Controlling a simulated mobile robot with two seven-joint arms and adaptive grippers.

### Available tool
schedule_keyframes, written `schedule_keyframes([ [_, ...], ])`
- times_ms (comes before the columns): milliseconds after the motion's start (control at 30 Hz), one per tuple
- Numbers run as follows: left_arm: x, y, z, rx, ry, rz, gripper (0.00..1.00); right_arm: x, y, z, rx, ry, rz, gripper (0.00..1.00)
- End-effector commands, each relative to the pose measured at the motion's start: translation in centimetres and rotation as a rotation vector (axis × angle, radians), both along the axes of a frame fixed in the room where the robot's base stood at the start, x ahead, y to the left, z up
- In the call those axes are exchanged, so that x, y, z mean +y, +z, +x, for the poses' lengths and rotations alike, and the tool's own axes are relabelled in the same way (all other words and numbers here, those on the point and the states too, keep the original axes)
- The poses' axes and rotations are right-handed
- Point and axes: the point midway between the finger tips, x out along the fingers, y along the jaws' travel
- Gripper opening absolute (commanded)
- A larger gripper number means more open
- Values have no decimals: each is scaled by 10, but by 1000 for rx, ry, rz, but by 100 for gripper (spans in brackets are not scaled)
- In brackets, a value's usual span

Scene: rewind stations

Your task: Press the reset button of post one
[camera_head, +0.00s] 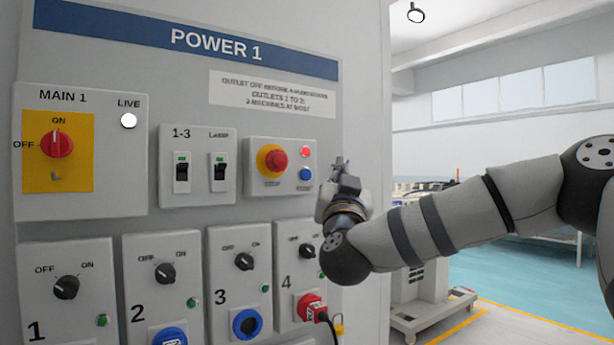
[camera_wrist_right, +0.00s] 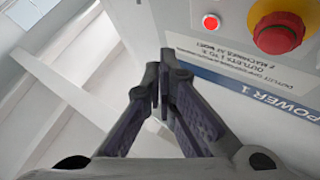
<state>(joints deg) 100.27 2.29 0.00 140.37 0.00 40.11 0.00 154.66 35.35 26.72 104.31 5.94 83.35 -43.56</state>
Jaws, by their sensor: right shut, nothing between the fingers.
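The panel headed POWER 1 (camera_head: 215,45) fills the left and middle of the head view. On its stop box (camera_head: 253,190) are a red mushroom button on a yellow collar (camera_head: 272,161), a lit red lamp (camera_head: 304,152) and, below the lamp, a round blue button (camera_head: 306,174) with a blurred label. My right gripper (camera_head: 341,162) is shut and empty, just right of this box and apart from the blue button in the picture. The right wrist view shows its closed fingers (camera_wrist_right: 162,62), the red lamp (camera_wrist_right: 210,22) and the mushroom button (camera_wrist_right: 282,33); the blue button is not visible there.
Left of the stop box are two breaker switches (camera_head: 201,172) and the MAIN 1 switch (camera_head: 57,144). Numbered outlet boxes run below; outlet 4 has a red plug (camera_head: 311,307) with a cable. Right of the panel is open floor (camera_head: 540,290) and a machine base (camera_head: 420,300).

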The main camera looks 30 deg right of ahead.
Motion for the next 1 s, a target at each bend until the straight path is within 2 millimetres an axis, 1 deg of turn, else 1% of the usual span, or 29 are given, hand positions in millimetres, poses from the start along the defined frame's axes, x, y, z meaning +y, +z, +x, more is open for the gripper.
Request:
schedule_keyframes([
  [167,0,0,0,0,0,0,54,2,-1,21,1,0,0,0],
  [400,0,0,0,0,0,0,54,5,-2,57,2,1,0,0],
  [500,0,-8,-9,34,0,0,54,6,-8,73,10,1,-1,0],
  [600,0,-13,-14,54,0,0,54,7,-8,82,11,1,-1,0],
  [733,0,-15,-17,63,1,0,54,7,-5,86,5,2,0,0],
  [1000,0,-15,-16,60,0,0,54,7,0,85,0,2,1,0],
])
